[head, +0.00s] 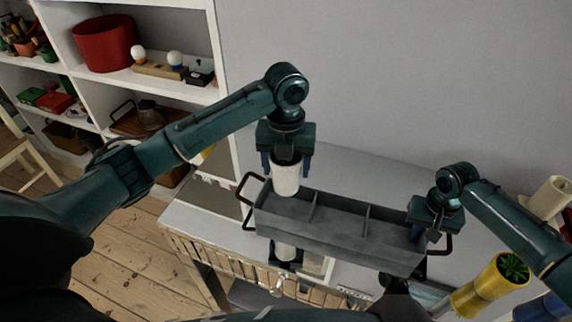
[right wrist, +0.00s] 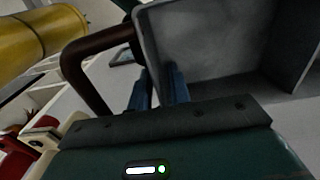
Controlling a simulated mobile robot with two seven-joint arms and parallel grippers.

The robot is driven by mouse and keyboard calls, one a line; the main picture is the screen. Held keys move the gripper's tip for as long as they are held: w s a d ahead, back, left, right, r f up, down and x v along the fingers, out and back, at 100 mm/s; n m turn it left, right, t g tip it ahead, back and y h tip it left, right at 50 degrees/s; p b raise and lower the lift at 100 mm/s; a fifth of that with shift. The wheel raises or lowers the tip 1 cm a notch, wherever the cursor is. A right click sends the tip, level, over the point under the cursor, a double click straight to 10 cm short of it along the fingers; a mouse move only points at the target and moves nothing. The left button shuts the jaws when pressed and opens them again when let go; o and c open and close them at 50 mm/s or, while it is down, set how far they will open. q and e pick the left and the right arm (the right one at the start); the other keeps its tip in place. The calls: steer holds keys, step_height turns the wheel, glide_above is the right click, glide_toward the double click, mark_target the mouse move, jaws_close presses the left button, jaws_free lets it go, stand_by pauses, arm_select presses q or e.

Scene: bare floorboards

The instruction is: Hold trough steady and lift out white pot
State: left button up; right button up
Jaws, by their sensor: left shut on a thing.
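The grey trough (head: 338,237) stands on a light table, with dividers making compartments and a dark handle at each end. The white pot (head: 286,178) is upright between the fingers of my left gripper (head: 286,163), which is shut on it. The pot is over the trough's left compartment, its bottom near rim height; the exact gap cannot be told. My right gripper (head: 433,232) is at the trough's right end. In the right wrist view its fingers (right wrist: 160,88) stand close together on either side of the trough's end wall (right wrist: 146,40), beside the handle (right wrist: 88,65).
White shelves (head: 175,85) stand at the left. Table behind the trough is clear.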

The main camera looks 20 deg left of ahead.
steer(key=shift+o, duration=0.8)
